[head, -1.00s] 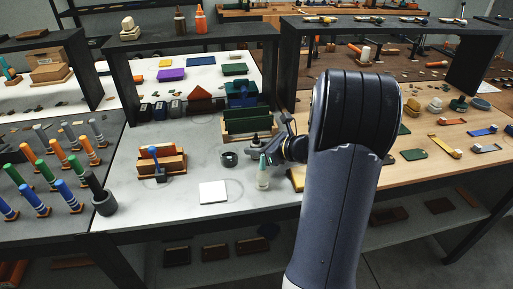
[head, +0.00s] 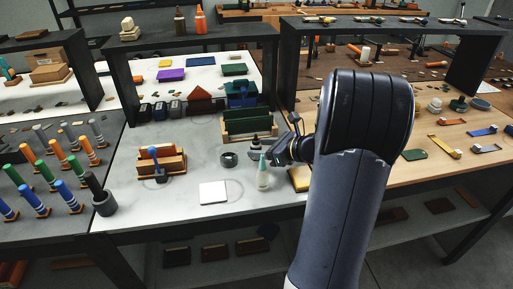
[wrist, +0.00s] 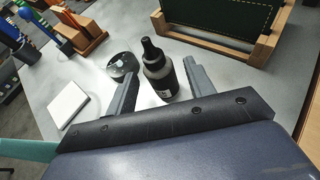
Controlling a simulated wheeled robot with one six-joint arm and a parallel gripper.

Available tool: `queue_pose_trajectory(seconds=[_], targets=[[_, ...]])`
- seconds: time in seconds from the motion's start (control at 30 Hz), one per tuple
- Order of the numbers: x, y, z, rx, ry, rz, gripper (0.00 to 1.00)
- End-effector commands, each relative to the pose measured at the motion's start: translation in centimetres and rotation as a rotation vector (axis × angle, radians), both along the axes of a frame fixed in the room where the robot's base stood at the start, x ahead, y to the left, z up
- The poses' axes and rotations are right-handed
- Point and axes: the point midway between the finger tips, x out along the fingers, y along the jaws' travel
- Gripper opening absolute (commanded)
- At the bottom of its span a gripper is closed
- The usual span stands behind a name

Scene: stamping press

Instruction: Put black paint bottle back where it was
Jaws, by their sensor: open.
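The black paint bottle (wrist: 158,75) stands upright on the pale bench top, and its dark top shows in the head view (head: 256,143). My gripper (wrist: 159,58) is open, with one finger on each side of the bottle in the wrist view. A gap shows between the bottle and each finger. In the head view my gripper (head: 272,153) comes in from the right, low over the bench. The bottle's lower part is partly hidden there by the green-tipped bottle and my gripper.
A pale bottle with a green tip (head: 263,178) stands just in front. A green panel in a wooden rack (head: 246,124) stands behind.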

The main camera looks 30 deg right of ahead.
Motion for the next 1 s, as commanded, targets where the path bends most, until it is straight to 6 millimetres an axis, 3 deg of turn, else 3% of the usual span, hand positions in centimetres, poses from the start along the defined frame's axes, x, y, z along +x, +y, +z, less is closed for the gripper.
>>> queue_pose_trajectory(seconds=[0.2, 0.43, 1.0], targets=[[-4.0, -2.4, 2.0, -0.002, -0.002, -0.006, 0.51], [-6.9, -3.9, 3.3, -0.001, -0.001, -0.003, 0.51], [-7.8, -4.3, 3.7, 0.000, 0.000, 0.000, 0.51]])
